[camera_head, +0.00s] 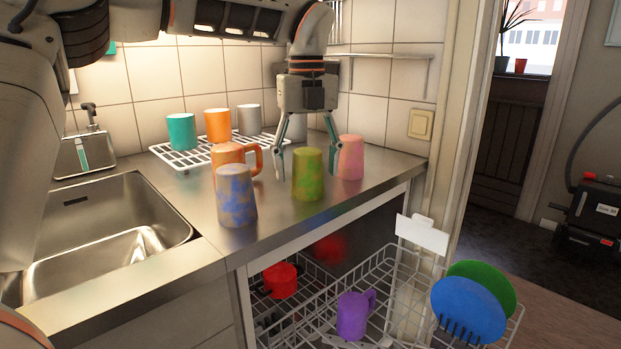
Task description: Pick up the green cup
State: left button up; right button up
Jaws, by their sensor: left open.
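The green cup (308,175) stands upside down on the steel counter, green with yellowish patches. My left gripper (307,163) points down from above, its fingers open. One finger is left of the green cup and the other is at its right, near the pink cup (351,158). The fingers seem to be at or slightly behind the cup; I cannot tell whether they touch it. My right gripper is not in view.
A blue-patterned cup (236,197) and an orange mug (228,156) stand close on the left. A white rack (183,158) behind holds several cups. The sink (110,235) is at left. Below, the open dishwasher basket (385,262) holds a purple mug (354,316) and plates (468,308).

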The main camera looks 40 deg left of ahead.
pick_arm(q)
notch_tip(320, 180, down, 3)
jog(key=shift+r, duration=0.3)
jog(key=c, duration=1.2)
